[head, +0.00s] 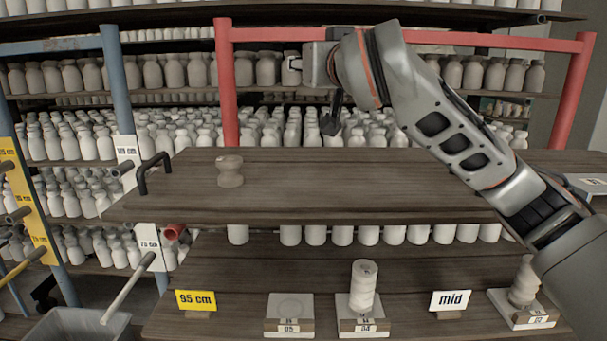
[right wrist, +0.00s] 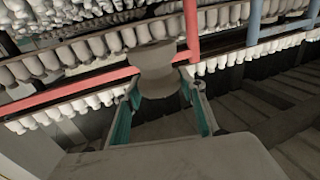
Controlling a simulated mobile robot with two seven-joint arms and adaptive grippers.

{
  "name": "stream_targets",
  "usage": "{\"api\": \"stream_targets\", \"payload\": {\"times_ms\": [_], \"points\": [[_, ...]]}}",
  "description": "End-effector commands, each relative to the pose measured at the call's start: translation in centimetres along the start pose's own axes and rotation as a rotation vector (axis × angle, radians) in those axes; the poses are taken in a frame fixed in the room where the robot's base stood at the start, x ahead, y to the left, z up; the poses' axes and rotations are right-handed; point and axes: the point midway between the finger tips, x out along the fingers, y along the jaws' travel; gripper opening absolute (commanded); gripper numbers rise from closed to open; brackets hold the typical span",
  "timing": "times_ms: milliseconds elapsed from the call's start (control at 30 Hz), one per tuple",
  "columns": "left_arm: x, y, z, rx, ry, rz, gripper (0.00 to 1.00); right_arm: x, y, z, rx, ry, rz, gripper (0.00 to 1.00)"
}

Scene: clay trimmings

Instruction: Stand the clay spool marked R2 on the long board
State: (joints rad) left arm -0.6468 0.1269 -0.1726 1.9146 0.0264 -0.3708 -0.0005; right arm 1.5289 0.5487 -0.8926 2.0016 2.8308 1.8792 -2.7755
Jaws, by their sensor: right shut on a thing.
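The long board (head: 330,188) is the dark wooden shelf across the middle of the head view. A waisted clay spool (head: 230,171) stands upright on its left part; no mark is readable on it. My right gripper (right wrist: 160,82) is shut on another pale clay spool (right wrist: 157,62), held between its fingertips in the right wrist view. No R2 mark shows on this spool. In the head view my right wrist is raised above the board's far side, and the held spool is hidden there. My left gripper is not in view.
A lower shelf carries an empty tile (head: 290,304), a tile with stacked clay pieces (head: 363,286), another stack (head: 525,283), a "95 cm" sign (head: 196,300) and a "mid" sign (head: 451,301). A red frame (head: 228,90) and bottle racks stand behind. The board's middle is clear.

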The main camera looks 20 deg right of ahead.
Motion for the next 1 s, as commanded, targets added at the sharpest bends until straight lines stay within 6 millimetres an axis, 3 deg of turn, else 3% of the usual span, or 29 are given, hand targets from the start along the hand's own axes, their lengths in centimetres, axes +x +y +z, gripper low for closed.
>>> {"api": "stream_targets", "payload": {"times_ms": [167, 700, 1000], "points": [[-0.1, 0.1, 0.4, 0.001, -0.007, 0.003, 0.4, 0.0, 0.1, 1.6, -0.001, -0.001, 0.001, 0.12], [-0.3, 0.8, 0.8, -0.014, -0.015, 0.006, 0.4, 0.0, 0.1, 13.9, -0.001, 0.0, 0.0, 0.12], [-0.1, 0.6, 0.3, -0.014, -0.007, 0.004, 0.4, 0.1, 0.1, 16.2, 0.0, 0.002, 0.001, 0.12]]}}
